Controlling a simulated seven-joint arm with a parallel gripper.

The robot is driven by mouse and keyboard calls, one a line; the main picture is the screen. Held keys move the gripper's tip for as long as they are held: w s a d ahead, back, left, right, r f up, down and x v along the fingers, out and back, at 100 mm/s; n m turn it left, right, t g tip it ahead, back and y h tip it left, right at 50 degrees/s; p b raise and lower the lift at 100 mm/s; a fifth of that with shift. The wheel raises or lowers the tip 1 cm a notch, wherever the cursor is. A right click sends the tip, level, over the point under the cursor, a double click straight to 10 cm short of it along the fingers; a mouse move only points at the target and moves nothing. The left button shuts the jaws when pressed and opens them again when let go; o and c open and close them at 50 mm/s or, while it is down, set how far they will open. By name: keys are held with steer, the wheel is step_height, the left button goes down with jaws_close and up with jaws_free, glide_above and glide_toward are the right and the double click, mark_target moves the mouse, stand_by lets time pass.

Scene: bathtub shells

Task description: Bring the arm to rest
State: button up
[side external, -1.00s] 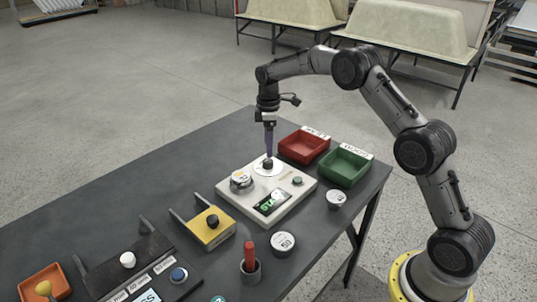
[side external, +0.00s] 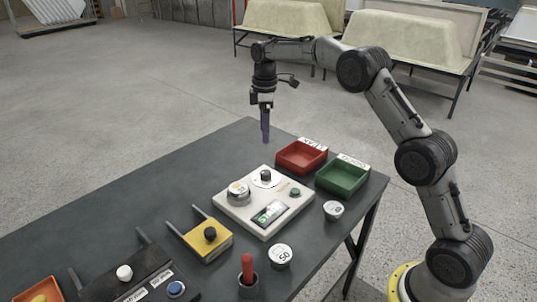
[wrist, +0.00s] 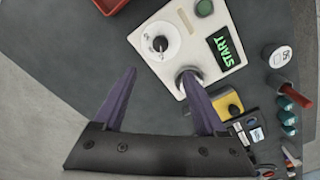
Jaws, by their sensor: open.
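My gripper (side external: 265,137) hangs from the arm above the dark table (side external: 150,185), beyond the far edge of the white device, with its purple fingers pointing down. In the wrist view my gripper (wrist: 160,85) shows its two purple fingers spread apart, with nothing between them. The white device (side external: 245,216) sits on the table below the gripper, clear of the fingers.
A red tray (side external: 301,157) and a green tray (side external: 342,178) stand behind the device. A yellow block (side external: 208,240) with a black knob, weights (side external: 281,255), (side external: 334,210) and a red-handled tool (side external: 247,268) stand nearer. The far left table is bare.

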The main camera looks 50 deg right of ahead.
steer(key=s+a+r+t, duration=0.1)
steer(key=s+a+r, duration=0.15)
steer(key=r, duration=0.45)
steer(key=s+a+r+t, duration=0.1)
steer(key=s+a+r, duration=0.1)
steer(key=s+r, duration=0.35)
steer(key=s+a+r+m+t, duration=0.1)
steer(key=s+a+r+t, duration=0.15)
steer(key=s+r, duration=0.65)
steer(key=s+a+f+m, duration=0.1)
steer(key=s+f+m, duration=0.1)
steer(key=s, duration=0.6)
steer(key=s+a+f+m, duration=0.1)
steer(key=s+a+f, duration=0.15)
steer(key=s, duration=0.45)
steer(key=s+f+m, duration=0.5)
steer(key=s+f, duration=0.2)
steer(key=f, duration=0.3)
steer(key=shift+d+m+t, duration=0.3)
steer(key=shift+m+t, duration=0.1)
steer(key=shift+t, duration=0.05)
